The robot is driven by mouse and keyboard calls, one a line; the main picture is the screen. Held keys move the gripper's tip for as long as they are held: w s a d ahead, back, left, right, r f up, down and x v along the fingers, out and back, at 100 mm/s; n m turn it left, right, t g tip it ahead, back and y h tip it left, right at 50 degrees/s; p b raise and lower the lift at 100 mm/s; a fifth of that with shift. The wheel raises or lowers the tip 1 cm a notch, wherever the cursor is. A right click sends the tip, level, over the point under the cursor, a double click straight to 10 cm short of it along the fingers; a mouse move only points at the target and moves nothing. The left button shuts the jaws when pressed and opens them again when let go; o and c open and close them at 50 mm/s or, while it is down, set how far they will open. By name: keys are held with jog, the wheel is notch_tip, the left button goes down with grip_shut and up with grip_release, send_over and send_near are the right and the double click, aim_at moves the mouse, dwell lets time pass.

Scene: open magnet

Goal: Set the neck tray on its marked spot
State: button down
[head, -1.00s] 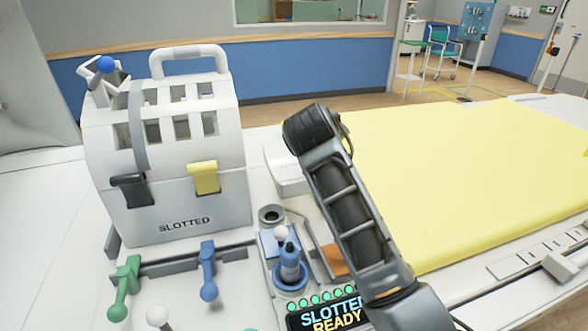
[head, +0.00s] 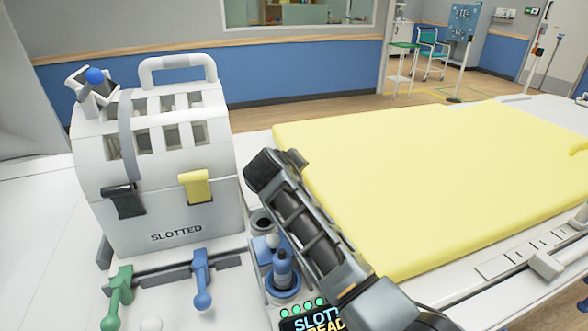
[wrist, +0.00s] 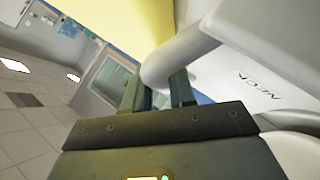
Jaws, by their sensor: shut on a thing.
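In the wrist view, my gripper (wrist: 158,90) is shut on a rounded white bar of the neck tray. The white tray body (wrist: 245,62) fills the right side of that view, with the word NECK on it upside down. In the head view, my dark arm slants up and left from the bottom right, between the slotted unit and the yellow mat. My fingertips and most or all of the tray are hidden behind it there. I cannot make out the marked spot in either view.
A white unit labelled SLOTTED (head: 165,212) stands at left. Green (head: 117,290) and blue (head: 201,278) levers are in front of it. A blue joystick (head: 283,270) and a display (head: 308,318) sit beside my arm. The yellow mat (head: 430,180) is clear.

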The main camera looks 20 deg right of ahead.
jog(key=c, duration=0.9)
grip_release()
jog(key=shift+s+a+r+p, duration=0.1)
jog(key=shift+s+r+p, duration=0.05)
jog(key=shift+p, duration=0.15)
jog(key=p+v, duration=0.6)
jog(key=v, duration=0.4)
jog(key=shift+v, duration=0.8)
